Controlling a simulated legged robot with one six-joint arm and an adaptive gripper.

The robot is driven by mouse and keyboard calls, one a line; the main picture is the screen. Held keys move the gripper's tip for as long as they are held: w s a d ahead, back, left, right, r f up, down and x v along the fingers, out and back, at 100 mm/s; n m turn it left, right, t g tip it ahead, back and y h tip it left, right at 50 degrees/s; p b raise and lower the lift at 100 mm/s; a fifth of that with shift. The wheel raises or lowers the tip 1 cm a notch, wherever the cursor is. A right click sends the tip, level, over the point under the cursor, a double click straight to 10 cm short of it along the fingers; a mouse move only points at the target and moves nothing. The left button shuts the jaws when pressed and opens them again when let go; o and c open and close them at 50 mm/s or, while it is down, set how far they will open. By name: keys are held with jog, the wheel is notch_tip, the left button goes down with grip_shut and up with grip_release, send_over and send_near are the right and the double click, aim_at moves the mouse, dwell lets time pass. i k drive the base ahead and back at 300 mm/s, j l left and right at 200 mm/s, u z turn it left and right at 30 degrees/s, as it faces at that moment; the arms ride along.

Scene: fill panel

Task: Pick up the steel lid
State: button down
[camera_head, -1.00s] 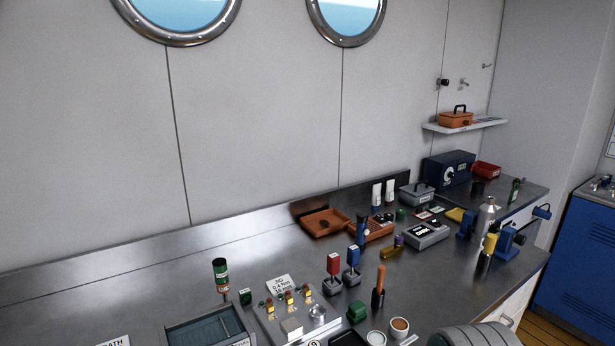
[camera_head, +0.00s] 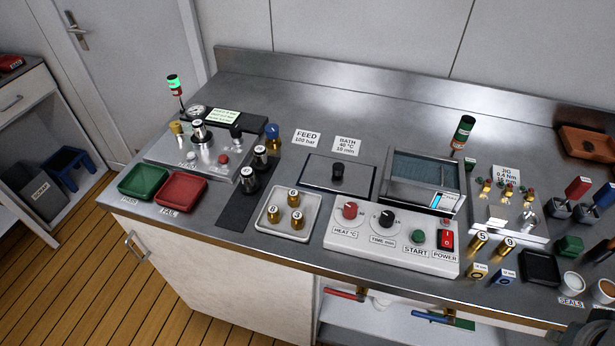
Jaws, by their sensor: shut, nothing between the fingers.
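The steel lid (camera_head: 317,176) is a flat, roughly square plate with a black knob (camera_head: 338,173) at its middle. It lies flat in the middle of the bench, just left of an open bath (camera_head: 392,188) with a blue-grey inside. The lid's whole top shows and nothing covers it. My gripper is not in view. A dark part at the lower right corner may be mine, but it shows no fingers.
A control box (camera_head: 340,238) with knobs and buttons stands in front of the lid. A white tray (camera_head: 264,222) with brass pieces is at its front left. A BATH card (camera_head: 346,146) stands behind it.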

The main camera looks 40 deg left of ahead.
aim_at(325, 173)
jog(key=u, duration=1.45)
jog(key=i+j+z, duration=0.1)
jog(key=j+z, duration=0.3)
jog(key=j, duration=0.25)
jog(key=j+z, duration=0.35)
jog(key=j, duration=0.25)
